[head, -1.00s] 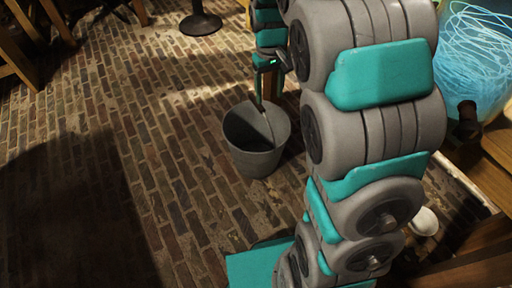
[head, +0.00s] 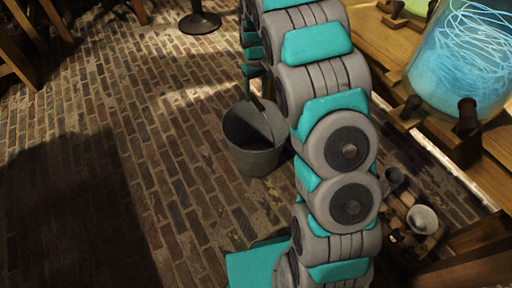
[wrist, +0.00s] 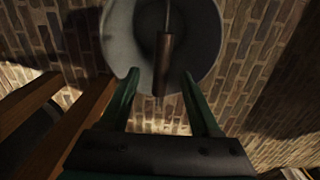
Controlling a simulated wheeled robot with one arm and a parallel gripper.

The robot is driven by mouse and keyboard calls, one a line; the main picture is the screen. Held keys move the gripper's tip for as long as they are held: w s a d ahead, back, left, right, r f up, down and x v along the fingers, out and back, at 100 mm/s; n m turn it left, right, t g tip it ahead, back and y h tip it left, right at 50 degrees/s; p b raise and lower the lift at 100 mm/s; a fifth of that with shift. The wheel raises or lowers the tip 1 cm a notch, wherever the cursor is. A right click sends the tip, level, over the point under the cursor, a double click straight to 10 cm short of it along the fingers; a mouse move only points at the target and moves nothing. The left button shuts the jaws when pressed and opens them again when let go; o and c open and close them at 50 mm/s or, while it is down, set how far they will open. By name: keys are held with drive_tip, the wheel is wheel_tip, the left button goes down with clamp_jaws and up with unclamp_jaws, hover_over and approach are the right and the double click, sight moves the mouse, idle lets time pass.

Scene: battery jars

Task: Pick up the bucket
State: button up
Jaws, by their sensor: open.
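The bucket (head: 252,158) is grey, stands upright on the brick floor, and looks empty. Its thin handle stands up with a dark grip (head: 257,103). In the wrist view the bucket (wrist: 118,40) is at the top, seen from above. The handle grip (wrist: 163,65) lies between the two green fingers of my gripper (wrist: 160,76), with a gap on either side. My gripper is open and holds nothing. In the head view my gripper (head: 248,88) is small, just above the bucket, and partly hidden by my arm.
A wooden bench (head: 388,45) on the right bears a large jar (head: 460,65) with glowing blue filaments. A white cup (head: 422,219) is at the lower right. Wooden legs are at the upper left. A round dark stand base (head: 200,23) is at the back. The floor left of the bucket is clear.

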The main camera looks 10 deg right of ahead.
sight(256, 99)
drive_tip(key=shift+s+f, duration=0.15)
drive_tip(key=shift+f, duration=0.9)
drive_tip(key=shift+s+f, duration=0.1)
drive_tip(key=shift+f, duration=0.95)
drive_tip(key=shift+f, duration=0.25)
clamp_jaws()
